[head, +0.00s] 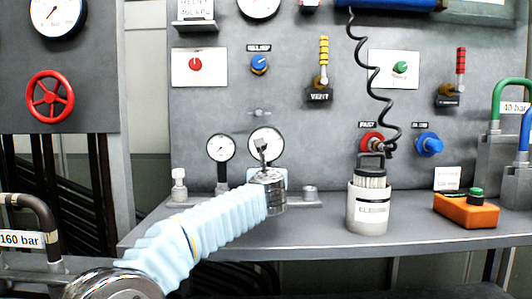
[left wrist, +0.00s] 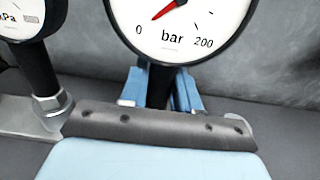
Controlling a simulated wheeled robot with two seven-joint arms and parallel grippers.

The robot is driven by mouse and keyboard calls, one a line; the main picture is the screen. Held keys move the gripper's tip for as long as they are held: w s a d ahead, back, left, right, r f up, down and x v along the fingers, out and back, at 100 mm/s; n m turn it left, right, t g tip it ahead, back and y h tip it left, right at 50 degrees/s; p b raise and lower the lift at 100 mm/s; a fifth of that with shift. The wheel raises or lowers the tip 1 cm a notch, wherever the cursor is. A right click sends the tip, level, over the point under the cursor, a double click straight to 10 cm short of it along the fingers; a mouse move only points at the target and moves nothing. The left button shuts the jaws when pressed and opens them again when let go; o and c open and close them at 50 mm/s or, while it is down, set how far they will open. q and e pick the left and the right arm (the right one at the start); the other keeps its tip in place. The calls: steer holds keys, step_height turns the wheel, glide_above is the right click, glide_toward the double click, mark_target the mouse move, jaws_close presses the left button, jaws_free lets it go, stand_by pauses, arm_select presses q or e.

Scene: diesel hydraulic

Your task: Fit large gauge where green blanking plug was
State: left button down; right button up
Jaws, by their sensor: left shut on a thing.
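The large gauge (head: 266,134) has a white round face with a red needle. Its face, marked 0 to 200 bar, fills the top of the left wrist view (left wrist: 185,25). My left gripper (head: 270,176) is shut on the gauge's dark stem, with blue fingers (left wrist: 160,92) on either side. The gauge is upright above the grey manifold strip (head: 318,203) on the bench. The stem's lower end is hidden behind my gripper, so I cannot tell whether it touches the strip. I cannot make out a green blanking plug in the strip. My right gripper is not in view.
A smaller gauge (head: 220,149) stands close left of the large one. A white capped fitting (head: 179,186) and a short grey fitting (head: 310,192) flank them. A white canister (head: 368,210) and an orange box (head: 466,211) with a green top stand right.

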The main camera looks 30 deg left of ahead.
mark_target(266, 157)
arm_select(q)
steer(key=shift+r+p, duration=1.6)
steer(key=shift+r, duration=0.25)
steer(key=shift+r, duration=0.1)
step_height(266, 157, up, 4)
steer(key=p, duration=0.3)
steer(key=shift+p, duration=0.35)
